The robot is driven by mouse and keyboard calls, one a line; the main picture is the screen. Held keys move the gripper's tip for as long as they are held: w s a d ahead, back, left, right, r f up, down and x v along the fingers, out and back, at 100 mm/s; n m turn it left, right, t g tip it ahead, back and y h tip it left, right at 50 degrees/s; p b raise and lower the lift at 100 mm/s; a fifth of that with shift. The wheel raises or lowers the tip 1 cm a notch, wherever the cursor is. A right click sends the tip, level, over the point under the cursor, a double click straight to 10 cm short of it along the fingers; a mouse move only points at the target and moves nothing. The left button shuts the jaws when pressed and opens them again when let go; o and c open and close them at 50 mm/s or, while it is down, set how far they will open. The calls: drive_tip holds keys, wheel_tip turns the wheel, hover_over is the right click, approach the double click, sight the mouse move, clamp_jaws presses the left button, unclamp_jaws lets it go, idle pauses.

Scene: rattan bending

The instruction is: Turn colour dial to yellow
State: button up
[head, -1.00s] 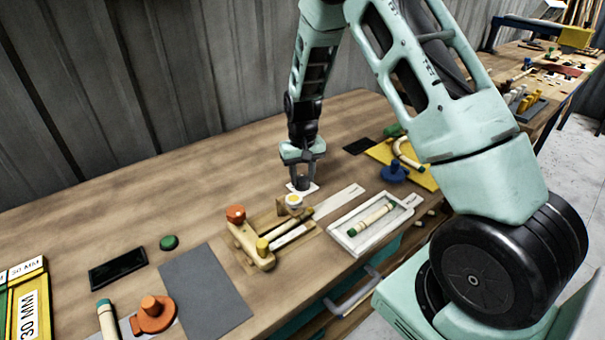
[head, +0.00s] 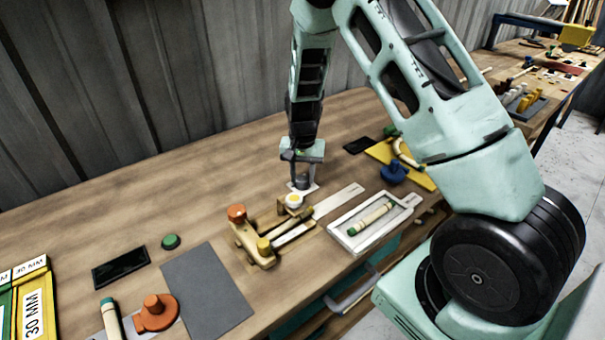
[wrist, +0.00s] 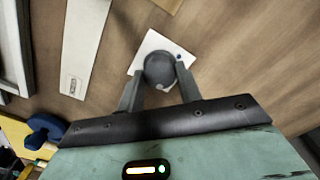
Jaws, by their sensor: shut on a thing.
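The colour dial is a dark grey round knob on a white square plate, seen from above in the wrist view, where the knob (wrist: 159,69) sits between my two fingers. The white plate (wrist: 150,42) shows around it, with a small dark blue dot (wrist: 179,57) at the knob's right. I cannot see a yellow mark. In the head view my gripper (head: 302,178) points straight down and is shut on the knob (head: 302,182). The plate (head: 313,189) lies flat on the table.
A white tray (head: 345,240) holds a cream rod. A blue knobbed piece (head: 394,174) lies on a yellow board to the right. The table behind and left of the dial is clear.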

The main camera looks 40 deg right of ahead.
sight(303, 178)
drive_tip(key=o, duration=1)
drive_tip(key=shift+r, duration=0.1)
wheel_tip(303, 178, up, 17)
drive_tip(key=b, duration=0.1)
drive_tip(key=shift+r+b, duration=0.15)
drive_tip(key=shift+b, duration=0.2)
